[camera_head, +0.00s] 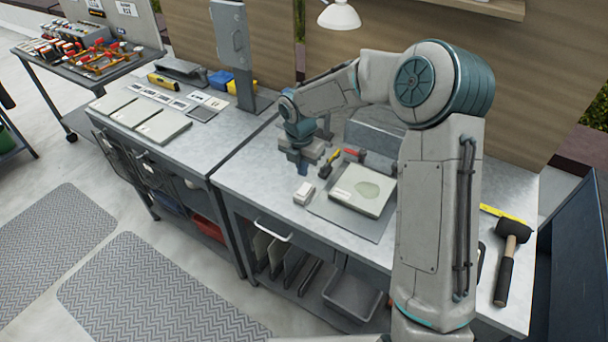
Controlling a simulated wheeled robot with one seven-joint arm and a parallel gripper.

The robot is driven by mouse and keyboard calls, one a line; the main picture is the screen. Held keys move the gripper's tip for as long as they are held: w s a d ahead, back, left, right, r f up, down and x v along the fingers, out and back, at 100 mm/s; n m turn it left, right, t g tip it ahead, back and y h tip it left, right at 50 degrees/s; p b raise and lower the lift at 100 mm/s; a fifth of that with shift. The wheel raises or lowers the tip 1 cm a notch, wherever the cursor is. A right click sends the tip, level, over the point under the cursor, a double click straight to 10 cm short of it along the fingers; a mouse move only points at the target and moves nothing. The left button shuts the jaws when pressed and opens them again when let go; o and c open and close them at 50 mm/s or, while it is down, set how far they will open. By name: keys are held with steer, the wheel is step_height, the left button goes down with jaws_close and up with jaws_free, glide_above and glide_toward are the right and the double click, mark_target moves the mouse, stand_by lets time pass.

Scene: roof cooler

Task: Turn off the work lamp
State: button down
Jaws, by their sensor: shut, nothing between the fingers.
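The work lamp shows at the top edge as a white dome-shaped shade (340,15). Its upper part is cut off by the picture, and I cannot tell from its shade whether it is lit. A small white box (304,193) lies on the metal workbench (250,181), near its front edge; I cannot tell whether it is a switch. My gripper (302,171) points down over the bench, just behind the white box in the picture. It is shut and empty. The gap between its tips and the bench is hard to judge.
A pale panel (345,197) lies on a grey mat right of my gripper. Small red and yellow tools (329,163) lie close by. A black mallet (513,231) is at the right. A grey upright post (242,80) stands behind left. My arm hides part of the bench.

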step_height(320, 180, up, 7)
glide_above(307, 187)
steer(key=s+a, duration=0.2)
steer(key=s, duration=0.1)
steer(key=shift+w+f+b, duration=0.1)
steer(key=shift+w+b, duration=0.05)
steer(key=shift+b, duration=0.15)
steer(key=shift+d+f, duration=0.1)
steer(key=m+b, duration=0.2)
steer(key=m, duration=0.4)
steer(key=m+b, duration=0.2)
steer(key=m, duration=0.4)
steer(key=w+d+m+b, duration=0.1)
steer(key=m+b, duration=0.1)
steer(key=m, duration=0.4)
steer(key=shift+t, duration=0.3)
steer(key=f, duration=0.4)
steer(key=w+f+p, duration=0.1)
steer(key=f, duration=0.4)
steer(key=d+f, duration=0.1)
steer(key=f, duration=0.3)
steer(key=shift+w+f+p, duration=0.25)
steer(key=shift+f+p, duration=0.1)
steer(key=shift+a, duration=0.2)
